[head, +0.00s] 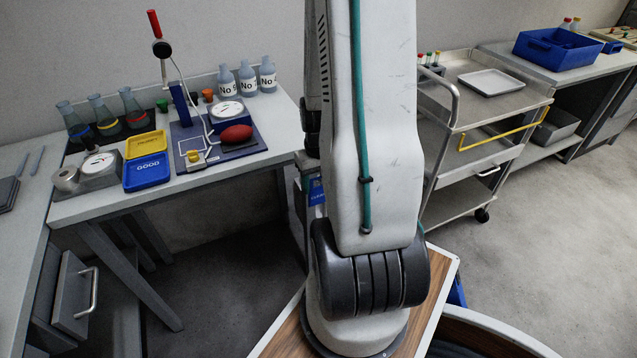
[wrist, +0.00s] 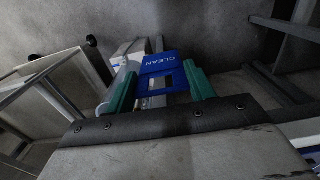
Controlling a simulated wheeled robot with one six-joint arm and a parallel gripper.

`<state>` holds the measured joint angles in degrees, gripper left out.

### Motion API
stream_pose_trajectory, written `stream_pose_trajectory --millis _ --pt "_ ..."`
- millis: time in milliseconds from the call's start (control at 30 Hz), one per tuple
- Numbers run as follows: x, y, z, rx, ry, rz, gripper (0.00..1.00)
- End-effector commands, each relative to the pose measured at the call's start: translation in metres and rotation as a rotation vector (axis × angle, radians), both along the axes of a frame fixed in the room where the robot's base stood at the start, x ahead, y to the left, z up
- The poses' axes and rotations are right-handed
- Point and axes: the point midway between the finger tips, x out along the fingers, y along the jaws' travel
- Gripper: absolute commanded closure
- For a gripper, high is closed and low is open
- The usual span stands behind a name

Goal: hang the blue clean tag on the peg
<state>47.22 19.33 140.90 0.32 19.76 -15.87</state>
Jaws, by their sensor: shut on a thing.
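The blue clean tag (wrist: 162,63) is in the wrist view, with the word CLEAN on it and a rectangular opening. My gripper (wrist: 160,82) has green fingers on both sides of the tag and is shut on it. In the head view, a small part of the blue tag (head: 317,192) shows just left of my arm, which hides most of my gripper. I cannot make out the peg in either view.
A bench (head: 75,208) at left carries bottles, flasks, a blue tray (head: 147,172) and a red oval object (head: 235,134). A metal cart (head: 455,205) stands to the right. Bare floor (head: 560,230) lies right of the cart. Table-like frames flank the tag in the wrist view.

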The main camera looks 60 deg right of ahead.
Motion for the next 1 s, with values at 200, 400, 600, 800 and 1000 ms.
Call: stream_pose_trajectory --millis 200,400,600,800,1000 --pt "0.013 -0.006 -0.001 0.000 0.000 0.004 0.67" --pt "0.023 -0.012 -0.003 0.000 0.000 0.005 0.67" --pt "0.033 -0.018 -0.003 0.000 0.000 0.004 0.67" --pt "0.043 -0.024 -0.005 0.001 0.001 0.004 0.67" --pt "0.054 -0.031 -0.005 0.000 0.000 0.005 0.67"
